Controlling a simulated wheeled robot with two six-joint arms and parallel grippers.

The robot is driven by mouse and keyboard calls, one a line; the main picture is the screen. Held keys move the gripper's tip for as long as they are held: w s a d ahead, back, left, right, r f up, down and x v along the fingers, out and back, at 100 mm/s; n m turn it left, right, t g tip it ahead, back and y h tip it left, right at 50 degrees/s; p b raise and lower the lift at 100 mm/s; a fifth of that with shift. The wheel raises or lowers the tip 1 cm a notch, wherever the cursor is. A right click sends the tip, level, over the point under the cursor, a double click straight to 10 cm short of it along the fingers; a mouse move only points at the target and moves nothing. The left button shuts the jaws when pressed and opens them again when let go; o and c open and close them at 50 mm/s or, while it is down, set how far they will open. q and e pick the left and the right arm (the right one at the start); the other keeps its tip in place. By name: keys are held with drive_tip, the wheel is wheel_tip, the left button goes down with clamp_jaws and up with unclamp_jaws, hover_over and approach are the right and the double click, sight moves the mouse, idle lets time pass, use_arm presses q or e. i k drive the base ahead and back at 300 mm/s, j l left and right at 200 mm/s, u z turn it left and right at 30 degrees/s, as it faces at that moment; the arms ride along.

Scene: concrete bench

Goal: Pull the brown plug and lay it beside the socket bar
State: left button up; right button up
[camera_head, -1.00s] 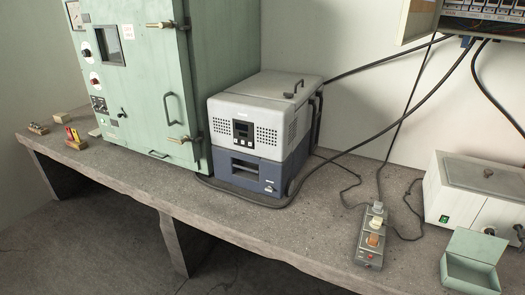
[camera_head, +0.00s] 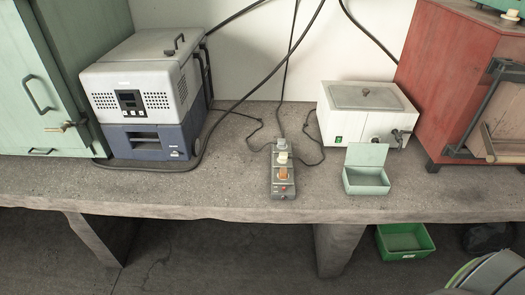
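The brown plug (camera_head: 283,174) sits in the dark grey socket bar (camera_head: 283,190), which lies lengthwise toward the bench's front edge. A cream plug (camera_head: 282,158) and a grey plug (camera_head: 281,144) sit farther back in the same bar. Dark cables run from the back of the bar area. Neither of my grippers shows in the head view.
A small open green box (camera_head: 366,183) stands right of the bar, before a white lidded bath (camera_head: 366,113). A grey-blue unit (camera_head: 150,141) stands left, with a thick black cable beside it. Bare concrete bench (camera_head: 225,182) lies left of the bar. A red cabinet (camera_head: 450,75) stands right.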

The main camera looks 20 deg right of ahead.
sight(283, 172)
drive_tip(key=u, duration=0.45)
drive_tip(key=k+l+u, duration=0.15)
drive_tip(key=l+u, duration=0.15)
drive_tip(key=l, duration=0.15)
drive_tip(key=k+l+u, duration=0.2)
drive_tip(key=l+u, duration=0.15)
drive_tip(key=k+l+u, duration=0.3)
drive_tip(key=l, duration=0.15)
drive_tip(key=k+l+u, duration=0.2)
drive_tip(key=l+u, duration=0.15)
drive_tip(key=k+l, duration=0.55)
drive_tip(key=k+l+u, duration=0.1)
drive_tip(key=k+l, duration=0.4)
drive_tip(key=k, duration=0.15)
